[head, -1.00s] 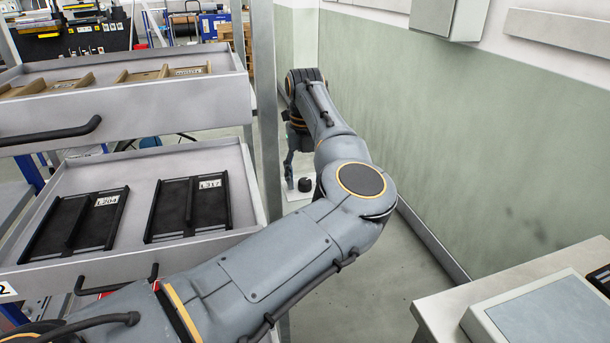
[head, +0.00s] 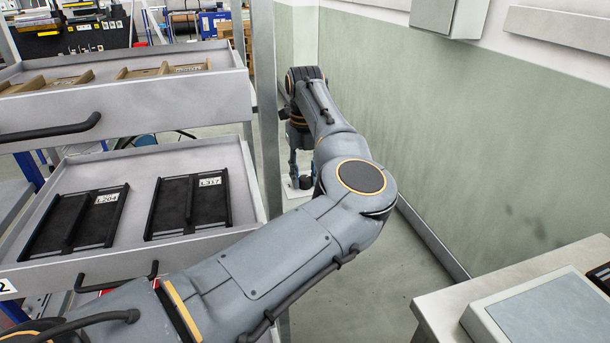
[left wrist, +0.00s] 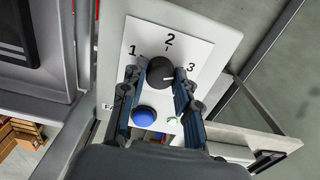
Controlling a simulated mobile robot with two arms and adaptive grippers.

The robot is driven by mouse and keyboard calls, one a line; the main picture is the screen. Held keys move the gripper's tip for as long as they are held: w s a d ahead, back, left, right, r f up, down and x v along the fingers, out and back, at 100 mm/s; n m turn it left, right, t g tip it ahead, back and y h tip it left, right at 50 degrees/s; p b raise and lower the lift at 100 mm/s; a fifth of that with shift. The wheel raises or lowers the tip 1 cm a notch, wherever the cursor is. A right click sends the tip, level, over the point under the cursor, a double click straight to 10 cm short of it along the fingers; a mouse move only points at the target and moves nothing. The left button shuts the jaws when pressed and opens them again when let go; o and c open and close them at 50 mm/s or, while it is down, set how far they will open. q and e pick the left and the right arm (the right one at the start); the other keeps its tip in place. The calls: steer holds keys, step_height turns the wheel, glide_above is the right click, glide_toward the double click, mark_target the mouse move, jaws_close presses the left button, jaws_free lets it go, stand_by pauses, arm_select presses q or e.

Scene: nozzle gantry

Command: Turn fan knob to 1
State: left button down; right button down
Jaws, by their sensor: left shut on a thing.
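The black fan knob (left wrist: 160,72) sits on a white panel (left wrist: 200,48) marked 1, 2 and 3 in the left wrist view. A pale mark on the knob lies on its right side, the side of the 3. My left gripper (left wrist: 158,75) has one finger on each side of the knob and is shut on it. In the head view my left gripper (head: 304,174) is small and far off, beyond my own arm. The knob (head: 306,183) is partly hidden there. My right gripper is not in view.
A blue button (left wrist: 144,117) sits below the knob on the same panel. In the head view, open drawers (head: 180,245) and a metal post (head: 264,110) stand left of my arm. A green-grey wall (head: 470,130) is on the right, and a bench (head: 440,310) at lower right.

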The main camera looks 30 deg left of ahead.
arm_select(q)
steer(key=shift+n, duration=1.2)
steer(key=n, duration=0.3)
steer(key=shift+n+b, duration=0.3)
steer(key=shift+b, duration=0.05)
steer(key=n, duration=1.8)
steer(key=shift+n+p, duration=0.3)
steer(key=shift+n, duration=1.1)
